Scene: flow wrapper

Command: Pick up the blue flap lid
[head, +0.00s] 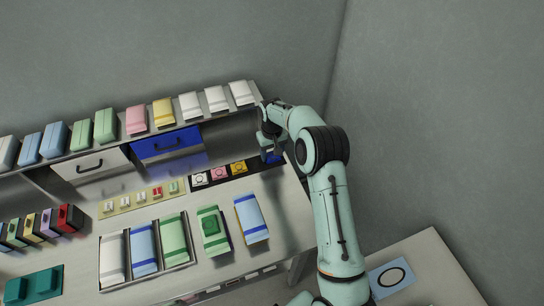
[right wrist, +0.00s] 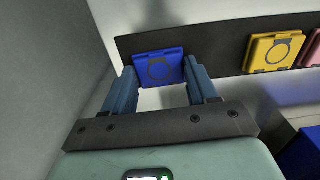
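The blue flap lid (right wrist: 160,68) is a square blue piece with a dark ring on its face, at the end of the dark strip. In the right wrist view it sits between the fingertips of my right gripper (right wrist: 160,80). One finger stands at each side of it, with no clear gap; whether they press on it cannot be told. In the head view the right gripper (head: 271,143) reaches down to the right end of the counter, and a blue patch (head: 272,158) shows beneath it. My left gripper is out of view.
Yellow (head: 238,167), pink (head: 219,173) and white (head: 200,179) ringed pieces line the same strip. A blue drawer (head: 166,144) is under the shelf of coloured packs. A grey wall (right wrist: 45,70) stands close left in the wrist view.

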